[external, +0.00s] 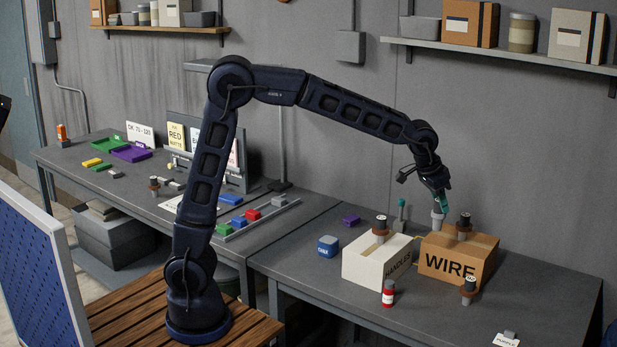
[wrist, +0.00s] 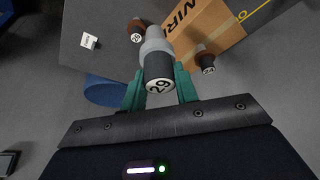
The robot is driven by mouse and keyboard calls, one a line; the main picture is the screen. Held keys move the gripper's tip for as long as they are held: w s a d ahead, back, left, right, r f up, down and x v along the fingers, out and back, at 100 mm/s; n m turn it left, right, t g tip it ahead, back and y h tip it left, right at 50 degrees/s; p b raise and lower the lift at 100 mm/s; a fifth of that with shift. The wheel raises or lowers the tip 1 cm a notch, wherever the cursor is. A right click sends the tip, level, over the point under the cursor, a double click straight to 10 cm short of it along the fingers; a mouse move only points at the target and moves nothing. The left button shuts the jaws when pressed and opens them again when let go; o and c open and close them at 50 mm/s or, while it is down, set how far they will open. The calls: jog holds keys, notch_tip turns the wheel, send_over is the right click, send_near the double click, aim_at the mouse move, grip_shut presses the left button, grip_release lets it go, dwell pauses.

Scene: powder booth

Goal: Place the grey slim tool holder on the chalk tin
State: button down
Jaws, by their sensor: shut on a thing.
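My gripper (external: 441,190) is shut on the grey slim tool holder (external: 438,218), which has a light grey body. In the wrist view the holder (wrist: 157,62) sits between my teal fingers (wrist: 160,92), its dark end marked 29 towards the camera. In the external view it hangs by the left back of the WIRE box; I cannot tell whether it touches anything. A small blue tin (external: 328,246), its white lettering probably reading chalk, stands on the table left of the HANDLES box. It is upright, apart from my gripper, and its top looks bare.
The white HANDLES box (external: 362,269) and cardboard WIRE box (external: 441,276) each carry a brown-based holder. Another holder (external: 468,290) and a red-white can (external: 388,293) stand in front. A purple block (external: 350,220) lies behind the tin. Table left of the tin is clear.

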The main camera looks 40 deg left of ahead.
jog(key=w+a+r+n+y, duration=0.15)
jog(key=a+n, duration=0.25)
jog(key=a, duration=1.6)
jog(key=w+a+n+y, duration=0.15)
jog(key=a+n, duration=0.25)
jog(key=a, duration=1.6)
jog(key=shift+t, duration=0.5)
notch_tip(320, 180, down, 19)
jog(key=shift+w+a+f, duration=0.1)
jog(key=shift+w+f, duration=0.05)
jog(key=shift+f, duration=0.1)
jog(key=c, duration=1.1)
grip_release()
